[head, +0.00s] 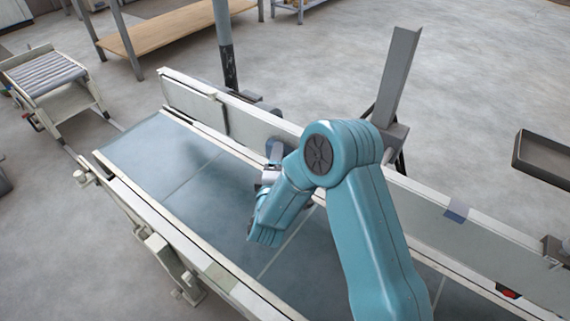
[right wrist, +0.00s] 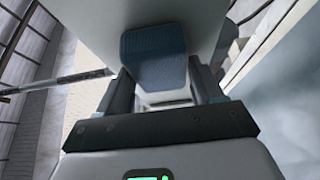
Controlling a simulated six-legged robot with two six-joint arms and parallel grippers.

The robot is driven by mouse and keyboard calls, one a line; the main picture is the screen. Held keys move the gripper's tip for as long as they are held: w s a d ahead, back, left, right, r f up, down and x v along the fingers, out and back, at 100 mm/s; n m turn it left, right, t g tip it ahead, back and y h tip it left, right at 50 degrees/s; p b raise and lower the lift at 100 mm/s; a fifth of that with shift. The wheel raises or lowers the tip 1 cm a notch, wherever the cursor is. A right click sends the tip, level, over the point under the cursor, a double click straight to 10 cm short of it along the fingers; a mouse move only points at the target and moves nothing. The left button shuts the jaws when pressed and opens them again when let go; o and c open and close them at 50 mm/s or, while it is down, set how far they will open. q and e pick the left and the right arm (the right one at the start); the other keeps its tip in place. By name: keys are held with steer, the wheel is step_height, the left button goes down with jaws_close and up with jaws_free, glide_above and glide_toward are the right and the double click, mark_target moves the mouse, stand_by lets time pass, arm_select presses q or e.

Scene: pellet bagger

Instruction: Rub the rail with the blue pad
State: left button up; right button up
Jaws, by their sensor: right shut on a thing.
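The rail (head: 262,118) is the long pale guard running along the far side of the grey conveyor belt (head: 170,155). My right gripper (head: 272,166) is at the inner face of this rail, above the belt, partly covered by my own arm. In the right wrist view my right gripper (right wrist: 165,92) is shut on the blue pad (right wrist: 153,52), which sits between its two fingers. A pale surface lies right beyond the pad there; whether they touch I cannot tell. In the head view the pad is mostly hidden. My left gripper is out of view.
A grey upright post (head: 398,75) stands behind the rail, close to my right arm. A bluish patch (head: 457,210) lies on the rail farther right. The near conveyor side rail (head: 150,215) borders the belt. A roller stand (head: 45,75) is at the far left.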

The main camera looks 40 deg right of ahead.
mark_target(267, 152)
steer(key=shift+w+a, duration=0.3)
steer(key=shift+w, duration=0.55)
steer(key=shift+w+a, duration=0.3)
steer(key=shift+w, duration=0.5)
steer(key=shift+a, duration=0.1)
steer(key=shift+c, duration=0.6)
steer(key=shift+w+r, duration=0.1)
steer(key=shift+r, duration=0.05)
steer(key=shift+s+d+b, duration=0.75)
steer(key=shift+s+d, duration=1.55)
steer(key=shift+s, duration=4.25)
steer(key=shift+w+a, duration=0.8)
steer(key=shift+w, duration=1.35)
steer(key=shift+w+a, duration=0.8)
steer(key=shift+w, duration=1.4)
steer(key=shift+w+a, duration=0.8)
steer(key=shift+w, duration=1.35)
